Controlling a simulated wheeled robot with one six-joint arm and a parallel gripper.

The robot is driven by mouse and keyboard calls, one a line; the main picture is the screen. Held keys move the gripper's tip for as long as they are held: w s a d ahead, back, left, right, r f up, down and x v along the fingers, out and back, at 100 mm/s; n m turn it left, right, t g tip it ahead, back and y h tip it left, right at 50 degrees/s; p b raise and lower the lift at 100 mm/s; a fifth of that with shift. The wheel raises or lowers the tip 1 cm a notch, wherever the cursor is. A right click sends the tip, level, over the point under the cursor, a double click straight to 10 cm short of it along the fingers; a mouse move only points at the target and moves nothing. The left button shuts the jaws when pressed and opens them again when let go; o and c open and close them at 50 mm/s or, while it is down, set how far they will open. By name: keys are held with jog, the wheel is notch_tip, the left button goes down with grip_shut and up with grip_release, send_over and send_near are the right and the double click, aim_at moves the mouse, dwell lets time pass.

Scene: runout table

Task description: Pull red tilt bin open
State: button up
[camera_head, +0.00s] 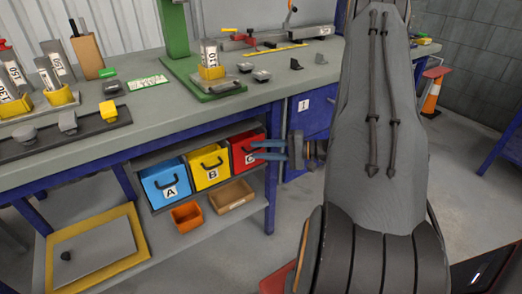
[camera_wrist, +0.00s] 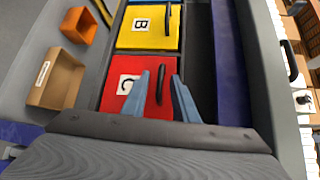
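The red tilt bin (camera_head: 239,144), marked C, is the rightmost of three bins under the workbench. Its front looks level with its neighbours. In the wrist view the red bin (camera_wrist: 132,106) shows its label and a dark handle (camera_wrist: 160,84). My gripper (camera_head: 257,150) is in front of the red bin, its blue fingers pointing at it. In the wrist view my gripper (camera_wrist: 160,77) is open, with one finger on each side of the handle. I cannot tell whether either finger touches it. The fingers hide part of the bin in both views.
A yellow bin B (camera_head: 201,172) and a blue bin A (camera_head: 160,176) sit to the left. An orange box (camera_head: 186,217) and a tan box (camera_head: 231,198) lie on the shelf below. A blue table leg (camera_head: 272,190) and blue cabinet (camera_head: 312,118) stand to the right.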

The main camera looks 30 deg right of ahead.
grip_shut()
dwell(1.4)
